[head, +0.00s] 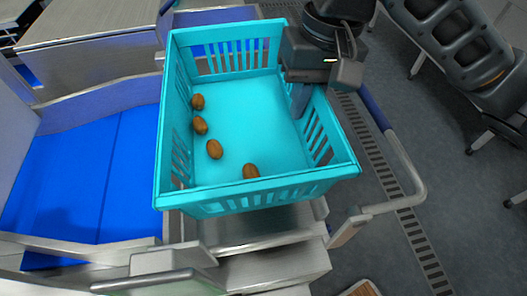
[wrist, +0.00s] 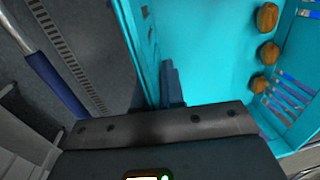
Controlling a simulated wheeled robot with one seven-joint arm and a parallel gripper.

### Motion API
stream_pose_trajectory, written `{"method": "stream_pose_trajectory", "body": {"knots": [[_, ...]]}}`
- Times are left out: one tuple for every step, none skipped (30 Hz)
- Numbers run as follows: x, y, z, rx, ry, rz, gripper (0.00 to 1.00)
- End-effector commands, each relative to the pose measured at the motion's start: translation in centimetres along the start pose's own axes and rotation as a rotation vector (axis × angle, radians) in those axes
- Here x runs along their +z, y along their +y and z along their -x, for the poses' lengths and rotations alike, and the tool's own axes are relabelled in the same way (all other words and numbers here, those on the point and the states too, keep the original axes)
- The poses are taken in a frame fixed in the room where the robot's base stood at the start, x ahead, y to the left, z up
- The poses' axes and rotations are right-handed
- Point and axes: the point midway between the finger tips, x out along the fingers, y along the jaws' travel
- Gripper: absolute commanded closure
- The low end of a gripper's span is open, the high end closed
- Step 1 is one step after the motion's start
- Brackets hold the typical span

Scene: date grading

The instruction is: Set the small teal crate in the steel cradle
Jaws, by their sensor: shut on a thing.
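The small teal crate (head: 255,192) is a slatted open box with several brown dates in it, mostly along its left side and front. It shows in the head view and at the right of the wrist view (wrist: 215,60). My gripper (head: 301,98) is shut on the crate's right wall, with one finger inside; that finger shows in the wrist view (wrist: 172,85). Steel parts (head: 265,225) that may be the steel cradle lie below and in front of the crate. The crate hides much of them, and I cannot tell whether it touches them.
A blue belt (head: 75,180) between steel rails lies left of the crate. A bent metal tube with a blue sleeve (head: 405,165) stands to the right. A dark padded chair (head: 455,45) is at the upper right.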

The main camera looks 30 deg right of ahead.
Motion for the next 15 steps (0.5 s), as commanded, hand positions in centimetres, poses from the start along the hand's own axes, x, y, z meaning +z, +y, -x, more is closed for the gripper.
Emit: {"method": "stream_pose_trajectory", "body": {"knots": [[0.1, 0.1, -1.2, -0.003, -0.004, -0.003, 1.00], [0.1, 0.2, -1.7, -0.003, -0.005, -0.003, 1.00], [0.1, 0.3, -2.5, -0.004, -0.004, -0.003, 1.00], [0.1, 0.3, -3.0, -0.004, -0.005, -0.003, 1.00], [0.1, 0.4, -3.5, -0.003, -0.004, -0.003, 1.00], [0.1, 0.4, -4.0, -0.003, -0.005, -0.002, 1.00], [0.1, 0.5, -4.3, -0.002, -0.003, -0.003, 1.00], [0.0, 0.6, -4.5, -0.001, -0.002, -0.004, 1.00], [0.0, 0.6, -4.8, -0.001, -0.002, -0.003, 1.00], [0.0, 0.6, -5.0, -0.001, -0.002, -0.002, 1.00], [0.1, 0.6, -5.2, -0.001, -0.002, -0.001, 1.00], [0.1, 0.7, -5.6, -0.001, -0.002, -0.001, 1.00], [0.1, 0.7, -6.0, -0.001, -0.002, -0.002, 1.00], [0.1, 0.8, -6.4, -0.001, -0.003, -0.002, 1.00], [0.1, 0.9, -6.9, 0.000, -0.003, -0.003, 1.00]]}}
